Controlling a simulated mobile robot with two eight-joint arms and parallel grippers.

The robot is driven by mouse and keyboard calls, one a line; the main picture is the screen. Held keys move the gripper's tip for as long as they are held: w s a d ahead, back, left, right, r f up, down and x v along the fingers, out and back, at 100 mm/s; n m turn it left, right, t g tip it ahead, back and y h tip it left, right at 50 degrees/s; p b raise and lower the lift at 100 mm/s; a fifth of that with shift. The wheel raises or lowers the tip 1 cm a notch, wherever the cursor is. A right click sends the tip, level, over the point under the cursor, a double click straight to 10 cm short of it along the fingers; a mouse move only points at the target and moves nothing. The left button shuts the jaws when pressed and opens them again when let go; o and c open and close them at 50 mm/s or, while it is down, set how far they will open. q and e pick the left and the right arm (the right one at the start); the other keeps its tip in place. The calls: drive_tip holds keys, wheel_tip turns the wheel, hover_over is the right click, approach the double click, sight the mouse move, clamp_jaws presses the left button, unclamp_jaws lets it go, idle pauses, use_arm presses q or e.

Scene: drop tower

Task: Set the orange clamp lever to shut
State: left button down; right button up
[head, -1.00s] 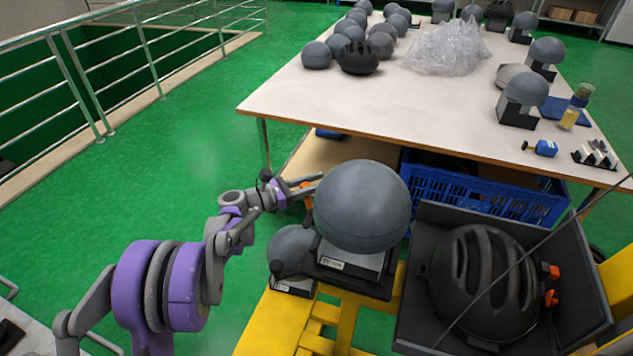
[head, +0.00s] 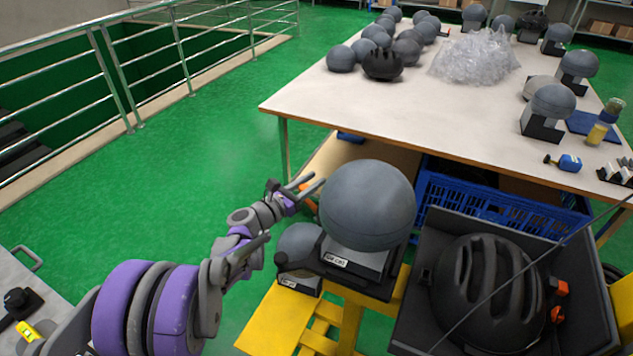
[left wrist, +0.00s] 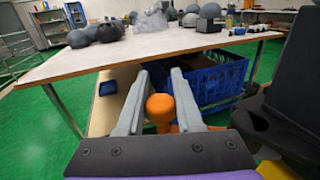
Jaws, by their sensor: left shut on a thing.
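The orange clamp lever shows in the left wrist view as a round orange knob (left wrist: 160,108) on an orange stem between the two grey fingers. In the head view a small orange part of it (head: 308,199) shows beside the large grey headform (head: 367,205), mostly hidden by the fingers. My left gripper (head: 308,185) is shut on the lever, left of the headform; it also shows in the left wrist view (left wrist: 158,100). How far the lever is turned cannot be told. My right gripper is not in view.
A dark helmet (head: 488,290) sits in a dark box at the right, with orange parts (head: 559,286) beside it. A blue crate (head: 500,200) stands under the white table (head: 400,115). A yellow frame (head: 275,325) stands below the headform. Green floor at the left is open.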

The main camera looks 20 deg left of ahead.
sight(302, 185)
use_arm(q)
drive_tip(key=shift+s+a+n+t+y+p, duration=0.1)
drive_tip(key=shift+s+a+n+t+y, duration=0.2)
drive_tip(key=shift+n+y, duration=0.5)
drive_tip(key=shift+s+a+n+t+y+p, duration=0.15)
drive_tip(key=shift+s+a+n+y, duration=0.25)
drive_tip(key=shift+y, duration=0.75)
drive_tip(key=shift+s+a+n+t+y+p, duration=0.1)
drive_tip(key=shift+s+a+n+t+y, duration=0.25)
drive_tip(key=shift+n+y, duration=0.5)
drive_tip(key=c, duration=0.6)
unclamp_jaws()
drive_tip(key=shift+o, duration=0.2)
drive_tip(key=shift+s, duration=0.1)
drive_tip(key=s, duration=1)
drive_tip(key=shift+s+a, duration=0.35)
